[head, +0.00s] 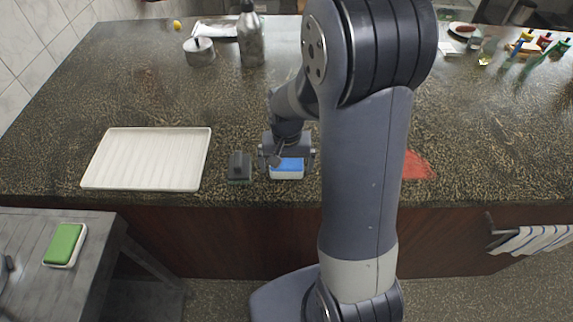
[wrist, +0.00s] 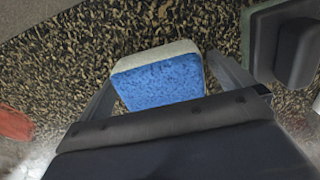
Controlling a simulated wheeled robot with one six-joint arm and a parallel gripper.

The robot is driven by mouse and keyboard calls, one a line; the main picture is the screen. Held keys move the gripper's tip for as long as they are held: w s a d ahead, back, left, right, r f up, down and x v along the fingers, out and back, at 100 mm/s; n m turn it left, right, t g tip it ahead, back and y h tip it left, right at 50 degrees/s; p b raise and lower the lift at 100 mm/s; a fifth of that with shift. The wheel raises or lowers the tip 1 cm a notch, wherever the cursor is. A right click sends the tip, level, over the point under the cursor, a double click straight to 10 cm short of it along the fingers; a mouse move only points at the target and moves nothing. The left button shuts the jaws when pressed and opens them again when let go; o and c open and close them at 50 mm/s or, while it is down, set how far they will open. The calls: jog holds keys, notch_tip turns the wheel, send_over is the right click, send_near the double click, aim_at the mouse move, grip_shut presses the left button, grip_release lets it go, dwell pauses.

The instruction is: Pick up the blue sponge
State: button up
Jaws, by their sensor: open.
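The blue sponge (head: 287,164) has a blue top and a white lower layer and lies on the dark speckled counter near its front edge. It also shows in the wrist view (wrist: 160,84), between the two fingers. My gripper (head: 287,160) is open, with one finger on each side of the sponge. In the wrist view my gripper (wrist: 165,85) shows a small gap at the sponge's right side. Whether the left finger touches the sponge I cannot tell.
A dark grey block-like object (head: 239,167) stands just left of my gripper. A white ribbed tray (head: 150,158) lies further left. A red cloth-like thing (head: 416,166) is right of my arm. A green sponge (head: 65,244) lies on the grey side table (head: 30,222). A metal bottle (head: 250,38) stands behind.

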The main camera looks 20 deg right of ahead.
aim_at(287, 162)
jog(key=shift+c, duration=0.4)
jog(key=c, duration=0.9)
notch_tip(287, 162, up, 10)
jog(key=shift+r+b, duration=0.1)
jog(key=shift+b, duration=0.35)
jog(key=shift+c, duration=0.2)
jog(key=o, duration=0.4)
jog(key=shift+c, duration=1.2)
